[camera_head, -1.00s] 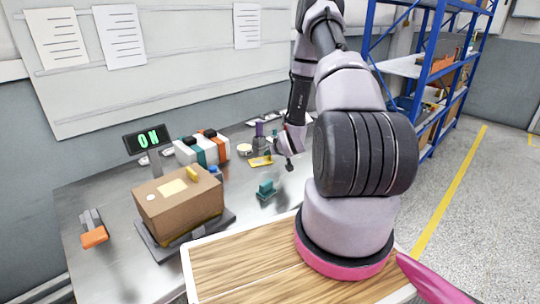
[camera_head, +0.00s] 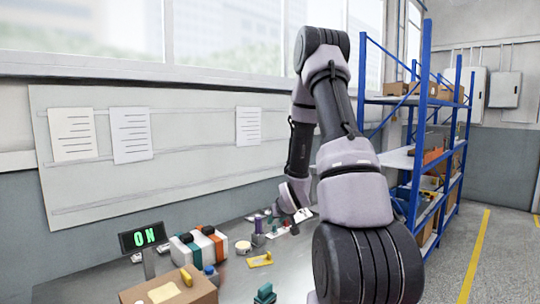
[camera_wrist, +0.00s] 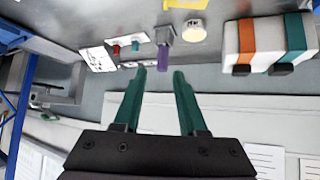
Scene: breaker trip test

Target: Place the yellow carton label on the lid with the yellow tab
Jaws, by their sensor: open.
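The brown carton (camera_head: 204,292) stands at the lower left of the head view, cut off by the bottom edge. Its lid carries a small yellow tab (camera_head: 186,277) and a flat pale-yellow patch (camera_head: 163,291). A separate yellow piece (camera_head: 260,260) with an opening lies on the bench behind the carton; I cannot tell whether it or the pale patch is the label. My gripper (camera_wrist: 160,70) has two green fingers, apart, with nothing held. It is above the rear of the bench, right of the carton. A purple-topped grey part (camera_wrist: 164,55) shows beyond the fingertips, in line with the gap.
White, orange and teal blocks (camera_head: 205,245) stand behind the carton, near the "ON" display (camera_head: 143,238). A green part (camera_head: 265,294) is at the front. Small red and green pieces (camera_wrist: 125,45) are near the purple part. A blue shelf rack (camera_head: 425,150) stands right.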

